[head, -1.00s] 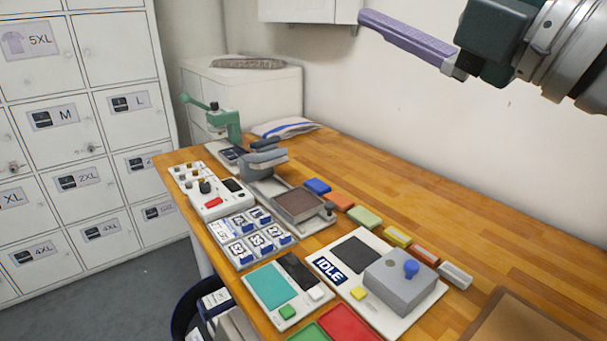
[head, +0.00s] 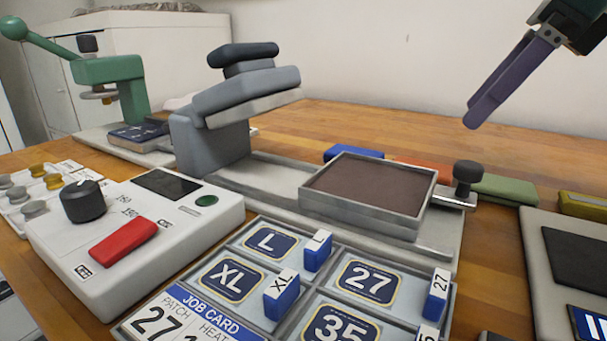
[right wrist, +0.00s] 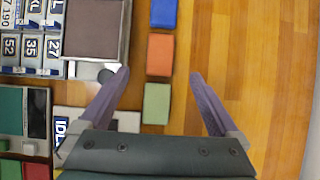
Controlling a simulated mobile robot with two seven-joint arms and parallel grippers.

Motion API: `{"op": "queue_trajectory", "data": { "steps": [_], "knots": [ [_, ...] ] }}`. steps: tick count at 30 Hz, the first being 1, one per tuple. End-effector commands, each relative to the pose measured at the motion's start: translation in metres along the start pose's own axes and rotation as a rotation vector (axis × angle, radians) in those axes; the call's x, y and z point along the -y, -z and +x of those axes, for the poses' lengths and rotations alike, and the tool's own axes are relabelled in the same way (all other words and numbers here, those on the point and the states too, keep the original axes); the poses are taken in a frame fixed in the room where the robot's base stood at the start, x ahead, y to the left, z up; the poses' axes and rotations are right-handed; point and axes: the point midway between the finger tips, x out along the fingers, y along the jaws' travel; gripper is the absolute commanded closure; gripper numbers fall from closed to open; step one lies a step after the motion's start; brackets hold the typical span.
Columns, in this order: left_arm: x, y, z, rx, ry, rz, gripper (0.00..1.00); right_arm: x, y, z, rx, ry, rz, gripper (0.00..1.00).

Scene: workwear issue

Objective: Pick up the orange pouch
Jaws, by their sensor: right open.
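The orange pouch (head: 424,164) lies on the wooden table behind the grey press tray, mostly hidden by it in the head view. It shows fully in the right wrist view (right wrist: 159,55), between a blue pouch (right wrist: 163,13) and a green pouch (right wrist: 156,103). My right gripper (head: 472,122) hangs above the table with its purple fingers pointing down. In the right wrist view the right gripper (right wrist: 158,75) is open and empty, its fingertips apart on either side of the pouch row, near the orange pouch's lower edge. My left gripper is not in view.
A yellow pouch (head: 583,205) lies farther right. The grey heat press (head: 235,100), its tray (head: 360,222), a control box (head: 135,240) and a patch organizer (head: 300,245) fill the front. Bare table (right wrist: 255,70) lies right of the pouch row in the wrist view.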

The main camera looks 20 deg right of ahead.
Motion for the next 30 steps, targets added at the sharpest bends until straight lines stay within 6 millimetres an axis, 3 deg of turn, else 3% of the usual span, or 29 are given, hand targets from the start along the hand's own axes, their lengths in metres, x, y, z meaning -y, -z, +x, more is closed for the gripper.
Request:
{"op": "queue_trajectory", "data": {
  "steps": [18,28,30],
  "knots": [
    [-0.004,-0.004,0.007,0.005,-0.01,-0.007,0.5,0.002,-0.002,0.087,0.0,-0.005,0.001,0.03],
    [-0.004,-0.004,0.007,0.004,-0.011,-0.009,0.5,0.002,-0.002,0.096,-0.001,-0.002,-0.001,0.03],
    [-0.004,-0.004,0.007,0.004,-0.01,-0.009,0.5,0.002,-0.002,0.096,-0.001,-0.002,-0.001,0.08]
  ]
}}
